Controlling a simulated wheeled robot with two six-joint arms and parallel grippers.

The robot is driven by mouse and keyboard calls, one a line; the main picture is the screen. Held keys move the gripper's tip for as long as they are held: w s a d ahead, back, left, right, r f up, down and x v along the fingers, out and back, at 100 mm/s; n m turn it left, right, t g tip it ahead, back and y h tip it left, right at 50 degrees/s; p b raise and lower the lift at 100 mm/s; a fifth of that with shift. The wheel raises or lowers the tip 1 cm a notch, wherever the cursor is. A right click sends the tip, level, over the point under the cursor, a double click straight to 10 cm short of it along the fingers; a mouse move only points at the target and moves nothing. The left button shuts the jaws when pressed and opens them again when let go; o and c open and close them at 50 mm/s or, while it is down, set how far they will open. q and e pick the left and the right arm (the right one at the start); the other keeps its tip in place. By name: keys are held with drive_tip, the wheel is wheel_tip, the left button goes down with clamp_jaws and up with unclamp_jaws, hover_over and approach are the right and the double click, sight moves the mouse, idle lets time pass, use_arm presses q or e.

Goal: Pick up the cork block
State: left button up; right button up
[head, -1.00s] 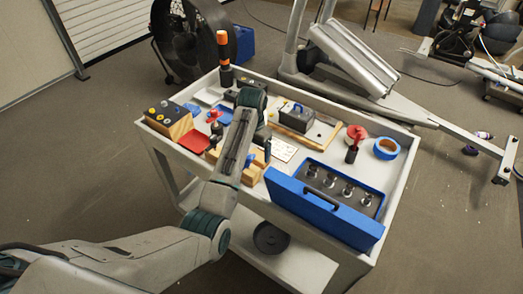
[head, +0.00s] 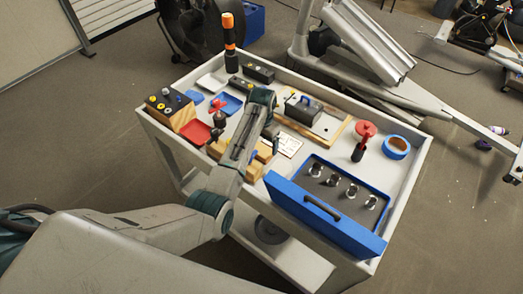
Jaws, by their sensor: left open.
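Light tan blocks (head: 264,153) sit on the cart top beside my left arm, partly hidden by it. One of them may be the cork block, but I cannot tell its material at this size. My left gripper (head: 273,136) is open, pointing down just above and beside these blocks. Its fingers are small and partly covered by my arm, and nothing shows between them. My right gripper is out of view.
The grey cart (head: 408,180) has a raised rim. A blue case (head: 322,220) with a dark handle stands at its front.

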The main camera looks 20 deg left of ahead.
sight(261, 150)
use_arm(q)
wheel_tip(261, 150, down, 3)
drive_tip(key=shift+s+a+r+p, duration=0.15)
drive_tip(key=shift+r+p, duration=0.05)
drive_tip(key=shift+p, duration=0.2)
drive_tip(key=shift+f, duration=0.5)
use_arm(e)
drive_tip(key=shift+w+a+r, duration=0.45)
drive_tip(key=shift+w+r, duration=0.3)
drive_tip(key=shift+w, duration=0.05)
use_arm(q)
drive_tip(key=c, duration=0.8)
drive_tip(key=shift+o, duration=0.2)
drive_tip(key=shift+r, duration=0.45)
wheel_tip(261, 150, up, 8)
drive_tip(key=shift+f+b, duration=0.15)
drive_tip(key=shift+b, duration=0.95)
drive_tip(key=shift+r, duration=0.7)
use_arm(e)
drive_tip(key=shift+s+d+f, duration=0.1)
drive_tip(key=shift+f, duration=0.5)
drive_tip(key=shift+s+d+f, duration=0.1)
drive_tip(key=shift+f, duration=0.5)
